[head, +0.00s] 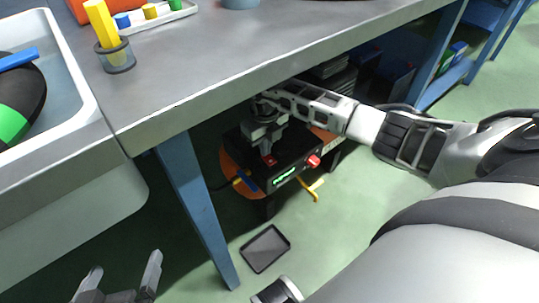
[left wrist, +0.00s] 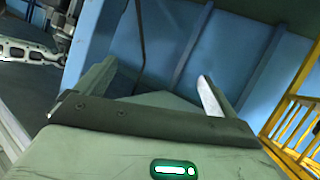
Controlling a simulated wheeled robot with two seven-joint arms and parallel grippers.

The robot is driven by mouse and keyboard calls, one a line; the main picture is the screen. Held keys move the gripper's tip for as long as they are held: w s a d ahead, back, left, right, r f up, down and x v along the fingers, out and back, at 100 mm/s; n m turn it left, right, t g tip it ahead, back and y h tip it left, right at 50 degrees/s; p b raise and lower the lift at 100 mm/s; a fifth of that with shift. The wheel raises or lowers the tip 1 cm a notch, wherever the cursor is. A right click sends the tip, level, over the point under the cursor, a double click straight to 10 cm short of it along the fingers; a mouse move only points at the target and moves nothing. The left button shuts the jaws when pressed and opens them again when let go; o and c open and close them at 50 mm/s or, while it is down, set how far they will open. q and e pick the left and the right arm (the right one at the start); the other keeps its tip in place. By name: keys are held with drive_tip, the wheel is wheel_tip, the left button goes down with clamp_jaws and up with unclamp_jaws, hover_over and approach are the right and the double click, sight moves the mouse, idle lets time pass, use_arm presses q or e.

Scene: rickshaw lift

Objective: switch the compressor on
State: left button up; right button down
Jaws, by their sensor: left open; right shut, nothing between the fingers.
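The compressor (head: 292,176) stands under the workbench, a dark box with a lit green display (head: 284,176), a red knob (head: 313,161) and orange parts behind. A small red switch (head: 269,160) shows on its top edge. My right arm comes in from the right under the bench edge. My right gripper (head: 267,150) points down just above the red switch, shut and empty; I cannot tell whether it touches. My left gripper (head: 125,270) is open and empty at the lower left, far from the compressor. Its fingers also show in the left wrist view (left wrist: 150,92).
The grey workbench (head: 220,75) overhangs the compressor, with a blue leg (head: 195,205) left of it. A black tray (head: 265,249) lies on the green floor. A sink-like basin (head: 62,75) is at left. A yellow rail (left wrist: 297,125) is right in the left wrist view.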

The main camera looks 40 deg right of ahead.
use_arm(q)
drive_tip(key=shift+f+b, duration=0.5)
drive_tip(key=shift+f, duration=0.2)
use_arm(e)
drive_tip(key=shift+f, duration=0.6)
use_arm(q)
drive_tip(key=shift+r, duration=0.1)
use_arm(e)
drive_tip(key=shift+s+f, duration=0.1)
drive_tip(key=shift+f, duration=0.05)
drive_tip(key=shift+r+p, duration=0.7)
drive_tip(key=shift+p, duration=0.15)
wheel_tip(320, 180, up, 2)
drive_tip(key=shift+r+p, duration=0.2)
drive_tip(key=shift+p, duration=0.75)
wheel_tip(320, 180, up, 3)
drive_tip(key=shift+f+p, duration=0.1)
drive_tip(key=shift+p, duration=1.05)
drive_tip(key=shift+r, duration=0.25)
use_arm(q)
drive_tip(key=shift+s+a+f+g+y+p, duration=0.35)
drive_tip(key=shift+a+f+g+y, duration=0.25)
drive_tip(key=shift+g, duration=0.5)
use_arm(e)
drive_tip(key=shift+r, duration=0.1)
